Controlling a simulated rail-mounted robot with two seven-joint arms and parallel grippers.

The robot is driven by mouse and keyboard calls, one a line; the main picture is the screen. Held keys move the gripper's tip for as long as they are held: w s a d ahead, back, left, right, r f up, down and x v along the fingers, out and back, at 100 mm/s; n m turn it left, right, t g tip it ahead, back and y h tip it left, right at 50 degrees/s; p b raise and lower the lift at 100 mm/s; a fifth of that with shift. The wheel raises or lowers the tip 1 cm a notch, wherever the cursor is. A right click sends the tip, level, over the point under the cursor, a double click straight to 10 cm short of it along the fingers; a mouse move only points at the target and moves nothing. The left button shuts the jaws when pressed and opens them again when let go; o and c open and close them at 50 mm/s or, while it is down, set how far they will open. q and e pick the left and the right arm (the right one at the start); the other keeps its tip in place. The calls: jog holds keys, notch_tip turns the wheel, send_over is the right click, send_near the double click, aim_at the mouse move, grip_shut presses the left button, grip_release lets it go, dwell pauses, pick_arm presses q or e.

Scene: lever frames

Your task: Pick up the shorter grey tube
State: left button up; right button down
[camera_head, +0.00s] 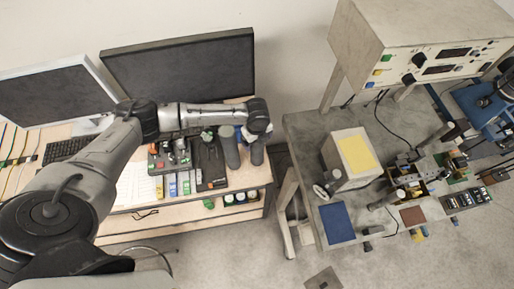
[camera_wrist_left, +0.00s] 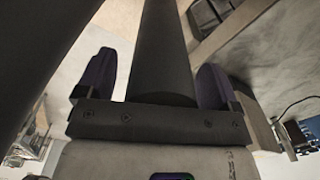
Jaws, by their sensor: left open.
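Two dark grey tubes stand side by side at the desk's right end in the head view: a left tube (camera_head: 229,148) and a right tube (camera_head: 257,155). My left gripper (camera_head: 258,133) is at the right tube, and the wrist hides that tube's upper part, so I cannot compare full lengths. In the left wrist view, a grey tube (camera_wrist_left: 165,45) lies between the two open, purple-padded fingers of my left gripper (camera_wrist_left: 157,75). The fingers stand on either side of it, with the pads not clearly closed on it. Another dark tube (camera_wrist_left: 35,45) fills the upper left corner. My right gripper is out of view.
A black tray (camera_head: 210,165) and small coloured items stand left of the tubes on the desk (camera_head: 140,190). Two monitors (camera_head: 182,70) are behind. A grey bench (camera_head: 300,125) with instruments stands to the right, across a gap of floor.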

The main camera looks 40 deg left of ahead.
pick_arm(q)
jog(key=shift+c, duration=0.5)
grip_shut()
dwell(0.3)
